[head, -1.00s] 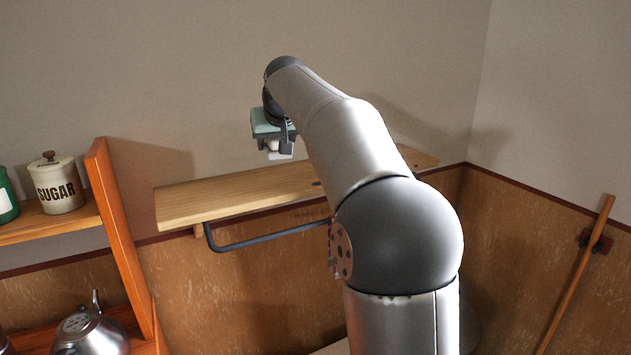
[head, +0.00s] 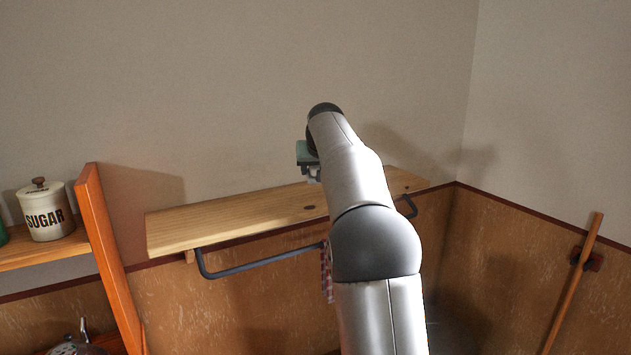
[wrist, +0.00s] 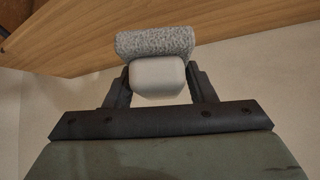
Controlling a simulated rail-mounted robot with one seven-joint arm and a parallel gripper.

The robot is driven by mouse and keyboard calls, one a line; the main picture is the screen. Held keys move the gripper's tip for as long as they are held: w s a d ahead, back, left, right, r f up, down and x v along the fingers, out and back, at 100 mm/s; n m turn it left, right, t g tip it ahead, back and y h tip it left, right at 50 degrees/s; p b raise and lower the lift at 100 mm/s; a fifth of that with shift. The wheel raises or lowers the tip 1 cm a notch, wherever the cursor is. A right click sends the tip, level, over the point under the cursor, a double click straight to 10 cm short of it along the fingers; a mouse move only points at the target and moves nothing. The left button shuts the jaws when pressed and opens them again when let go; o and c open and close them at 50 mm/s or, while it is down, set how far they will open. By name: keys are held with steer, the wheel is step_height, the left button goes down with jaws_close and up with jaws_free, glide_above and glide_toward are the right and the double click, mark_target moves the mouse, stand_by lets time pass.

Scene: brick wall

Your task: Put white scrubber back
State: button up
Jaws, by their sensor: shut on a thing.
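My gripper (wrist: 158,88) is shut on the white scrubber (wrist: 157,73), with one dark finger on each side of its smooth white part. The scrubber's rough grey pad (wrist: 155,43) points away from my gripper in the wrist view. In the head view my gripper (head: 313,174) is by the wooden wall shelf (head: 235,215), toward its right half, and my arm hides part of it and of the shelf. The shelf edge also shows beyond the scrubber in the wrist view (wrist: 80,35). I cannot tell the exact gap between scrubber and shelf.
A black rail (head: 260,265) runs under the shelf, with a checkered cloth (head: 326,275) hanging on it. An orange shelf unit (head: 105,255) with a sugar jar (head: 46,210) stands at left. A wooden stick (head: 575,285) leans at right. The shelf's left part is bare.

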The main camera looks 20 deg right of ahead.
steer(key=x, duration=0.2)
steer(key=shift+w+f, duration=0.2)
steer(key=shift+f, duration=0.15)
steer(key=f, duration=0.1)
steer(key=f+p, duration=0.1)
steer(key=f, duration=0.1)
steer(key=shift+w+d+f, duration=0.15)
steer(key=shift+w, duration=0.2)
steer(key=shift+f, duration=0.25)
steer(key=shift+f, duration=0.15)
steer(key=o, duration=1.1)
steer(key=shift+c, duration=0.2)
